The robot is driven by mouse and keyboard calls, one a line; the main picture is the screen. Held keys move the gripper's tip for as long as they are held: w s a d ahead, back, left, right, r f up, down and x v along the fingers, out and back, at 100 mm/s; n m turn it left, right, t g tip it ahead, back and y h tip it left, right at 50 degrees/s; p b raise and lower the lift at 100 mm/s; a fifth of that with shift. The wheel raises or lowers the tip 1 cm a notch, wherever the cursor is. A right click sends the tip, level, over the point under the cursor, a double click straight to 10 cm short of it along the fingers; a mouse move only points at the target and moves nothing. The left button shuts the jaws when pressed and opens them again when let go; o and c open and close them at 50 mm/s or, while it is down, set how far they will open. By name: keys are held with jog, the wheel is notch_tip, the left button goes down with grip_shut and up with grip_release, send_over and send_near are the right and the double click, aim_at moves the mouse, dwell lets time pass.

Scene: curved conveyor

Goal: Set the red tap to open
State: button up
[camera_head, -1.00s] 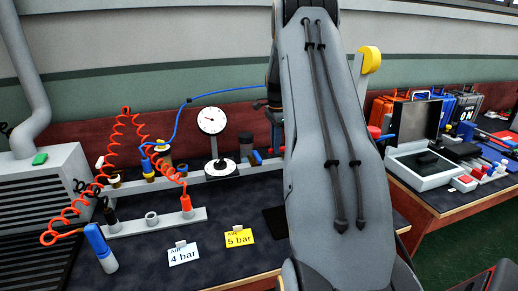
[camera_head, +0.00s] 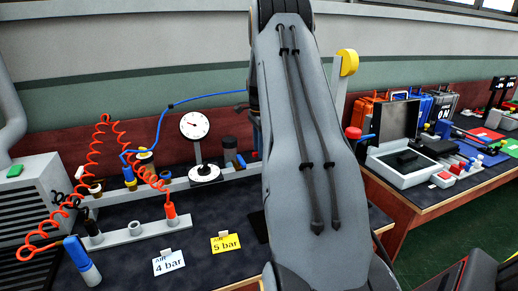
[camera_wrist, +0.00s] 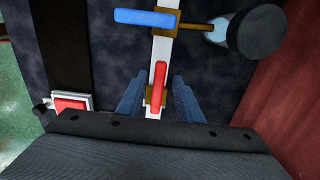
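In the wrist view the red tap's lever (camera_wrist: 160,82) lies along a white pipe (camera_wrist: 161,50), with a brass-coloured body (camera_wrist: 149,95) under it. The blue tap's lever (camera_wrist: 146,18) lies across the same pipe further up. My gripper (camera_wrist: 157,90) is open, with one blue-grey finger on each side of the red lever and the pipe. A gap shows between each finger and the red lever. Nothing is held. In the head view my arm hides my gripper, and I cannot make out the red tap there.
In the wrist view a red button on a white box (camera_wrist: 70,103) sits left, and a dark round object (camera_wrist: 256,32) upper right.

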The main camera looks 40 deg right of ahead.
jog(key=shift+r+b, duration=0.8)
jog(key=shift+r, duration=3.1)
